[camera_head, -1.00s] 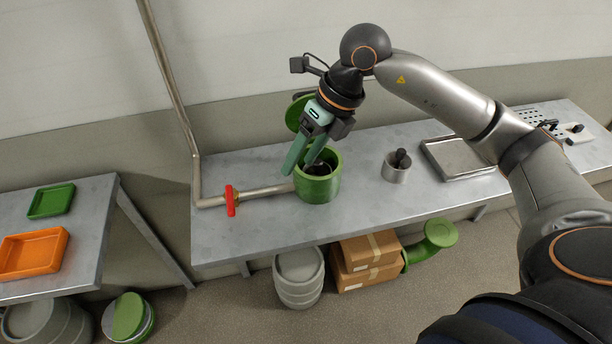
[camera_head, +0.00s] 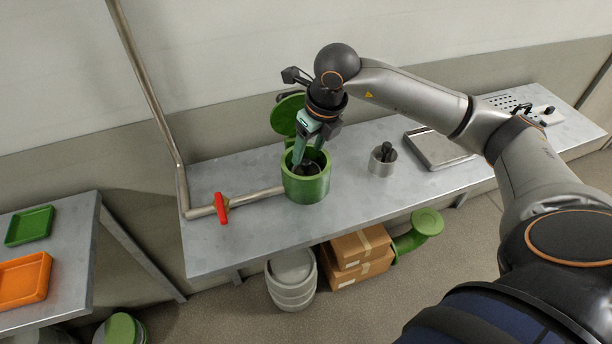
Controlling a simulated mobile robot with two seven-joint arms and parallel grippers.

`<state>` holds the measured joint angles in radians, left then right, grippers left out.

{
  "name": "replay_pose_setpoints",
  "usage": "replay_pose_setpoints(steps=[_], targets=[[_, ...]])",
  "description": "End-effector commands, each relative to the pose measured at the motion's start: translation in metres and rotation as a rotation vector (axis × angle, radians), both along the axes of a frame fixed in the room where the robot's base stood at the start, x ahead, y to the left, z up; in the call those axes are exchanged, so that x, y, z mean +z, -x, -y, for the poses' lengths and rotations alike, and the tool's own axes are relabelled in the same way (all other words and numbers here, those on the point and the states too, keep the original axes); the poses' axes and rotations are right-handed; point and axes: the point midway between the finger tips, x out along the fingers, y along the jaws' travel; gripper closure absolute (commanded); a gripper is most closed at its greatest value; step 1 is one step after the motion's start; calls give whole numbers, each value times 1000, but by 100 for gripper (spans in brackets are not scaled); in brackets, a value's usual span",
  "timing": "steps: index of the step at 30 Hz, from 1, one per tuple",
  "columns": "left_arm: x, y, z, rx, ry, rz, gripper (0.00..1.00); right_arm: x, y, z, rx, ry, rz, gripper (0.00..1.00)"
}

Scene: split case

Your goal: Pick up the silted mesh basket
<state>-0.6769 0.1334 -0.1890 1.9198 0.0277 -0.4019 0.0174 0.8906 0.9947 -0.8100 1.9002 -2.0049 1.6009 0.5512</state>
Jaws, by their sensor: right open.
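A green round housing (camera_head: 306,188) stands on the metal bench, open at the top, with its green lid (camera_head: 286,115) tilted up behind it. Inside it is a dark object (camera_head: 307,168), probably the mesh basket; only a small part shows and its silt cannot be made out. My right gripper (camera_head: 308,156) points down into the housing's mouth, fingers apart, with the tips at or just below the rim. Whether the fingers touch the dark object cannot be told. My left gripper is not in view.
A pipe with a red valve handle (camera_head: 221,208) joins the housing from the left. A small metal cup (camera_head: 382,163) with a dark-handled item and a shallow tray (camera_head: 437,162) stand to the right. Green (camera_head: 30,226) and orange (camera_head: 22,280) trays lie on the left table. The front bench is clear.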

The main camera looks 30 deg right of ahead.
Motion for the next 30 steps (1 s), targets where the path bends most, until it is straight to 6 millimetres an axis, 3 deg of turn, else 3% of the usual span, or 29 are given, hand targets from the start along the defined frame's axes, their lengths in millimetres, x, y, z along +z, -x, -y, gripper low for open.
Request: replay_pose_setpoints(steps=[7,17,30], targets=[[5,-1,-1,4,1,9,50,-35,-10,4,-1,-2,-3,37],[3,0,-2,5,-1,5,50,-42,-12,4,0,-1,0,37],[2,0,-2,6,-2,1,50,-42,-12,4,-1,-1,0,87]])
